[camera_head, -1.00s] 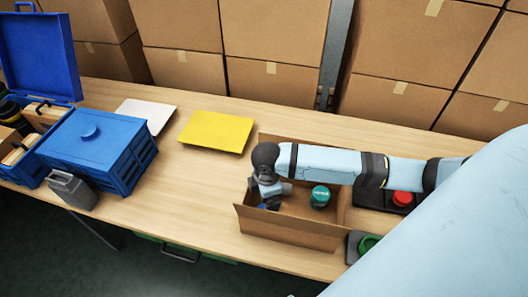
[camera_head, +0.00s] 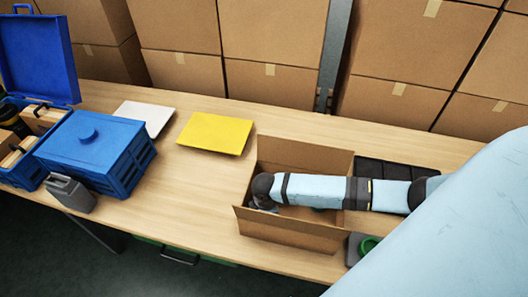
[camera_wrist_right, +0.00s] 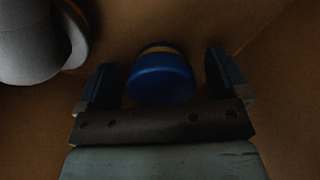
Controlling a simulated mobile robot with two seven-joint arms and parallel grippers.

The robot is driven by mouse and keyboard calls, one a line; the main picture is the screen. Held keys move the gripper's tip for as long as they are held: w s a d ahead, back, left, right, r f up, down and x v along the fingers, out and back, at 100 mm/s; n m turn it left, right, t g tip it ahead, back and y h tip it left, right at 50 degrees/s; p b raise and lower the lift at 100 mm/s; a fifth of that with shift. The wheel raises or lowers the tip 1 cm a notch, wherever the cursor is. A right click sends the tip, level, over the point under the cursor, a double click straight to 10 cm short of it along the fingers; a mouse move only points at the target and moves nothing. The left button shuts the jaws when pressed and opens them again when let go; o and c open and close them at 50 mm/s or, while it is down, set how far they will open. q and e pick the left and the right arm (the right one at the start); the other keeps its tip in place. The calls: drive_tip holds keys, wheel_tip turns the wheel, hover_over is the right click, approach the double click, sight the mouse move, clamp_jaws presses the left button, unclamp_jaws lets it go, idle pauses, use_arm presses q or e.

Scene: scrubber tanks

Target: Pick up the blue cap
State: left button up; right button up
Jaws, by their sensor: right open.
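The blue cap (camera_wrist_right: 160,80) shows in the right wrist view, with a yellow-orange band at its far edge. It lies inside the open cardboard box (camera_head: 290,232). My right gripper (camera_wrist_right: 163,78) is open, with one finger on each side of the cap and a visible gap to each. I cannot tell whether anything touches the cap. In the head view my right arm reaches down into the box and hides the cap and the fingers. My left gripper is not in view.
A grey rounded object (camera_wrist_right: 35,40) is close to the gripper in the wrist view. On the table are a blue crate (camera_head: 100,152), a yellow panel (camera_head: 215,133), a white panel (camera_head: 146,116), a dark tray (camera_head: 385,172) and a green item (camera_head: 368,244).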

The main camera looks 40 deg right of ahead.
drive_tip(key=shift+c, duration=0.3)
drive_tip(key=c, duration=0.9)
drive_tip(key=shift+r, duration=0.1)
